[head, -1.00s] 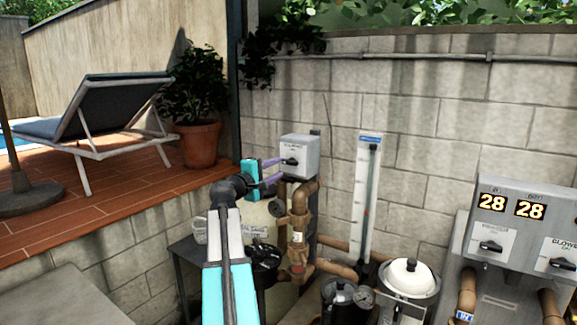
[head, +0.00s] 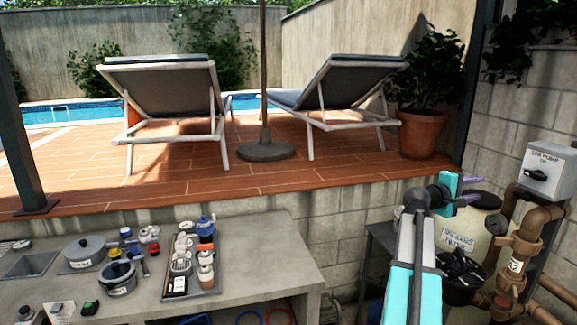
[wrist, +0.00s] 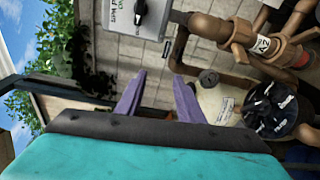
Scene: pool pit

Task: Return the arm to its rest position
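My gripper (head: 472,192) is at the right of the head view, at the end of my teal and grey arm. Its two purple fingers show apart in the wrist view (wrist: 158,98), with nothing between them. The grey pump switch box (head: 548,172) is to the right of the gripper in the head view, clear of the fingers. In the wrist view the switch box (wrist: 140,14) is at the top, beyond the fingers.
A concrete counter (head: 262,262) with a tray (head: 205,284), pots and small parts is at the lower left. A pale filter tank (head: 465,235) and brown pipes (head: 518,245) stand close behind and right of the gripper. A block wall (head: 345,205) rises behind.

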